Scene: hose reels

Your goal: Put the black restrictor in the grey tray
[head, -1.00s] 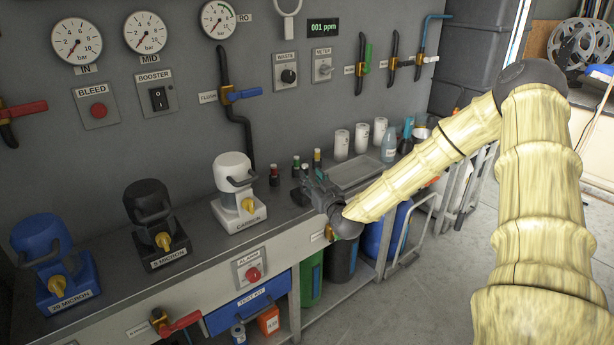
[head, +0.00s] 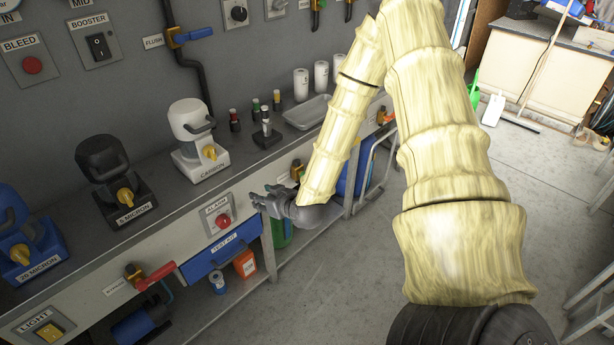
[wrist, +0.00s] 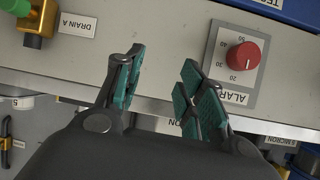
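The grey tray (head: 306,114) lies on the counter, left of my forearm, and looks empty. Several small dark fittings stand left of it: one with a red band (head: 234,121), one green (head: 256,108), one with a yellow top (head: 277,99). Another small fitting (head: 266,127) stands upright on a black block (head: 267,139) nearer the counter edge. I cannot tell which is the black restrictor. My gripper (head: 259,199) is in front of the counter's front panel, below the top and right of the alarm dial. In the wrist view my gripper (wrist: 157,88) is open and empty.
The alarm panel's red knob (head: 223,221) and a brass drain valve (head: 296,170) are near my gripper. The carbon filter housing (head: 198,140) stands left of the fittings. White cylinders (head: 321,76) stand behind the tray.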

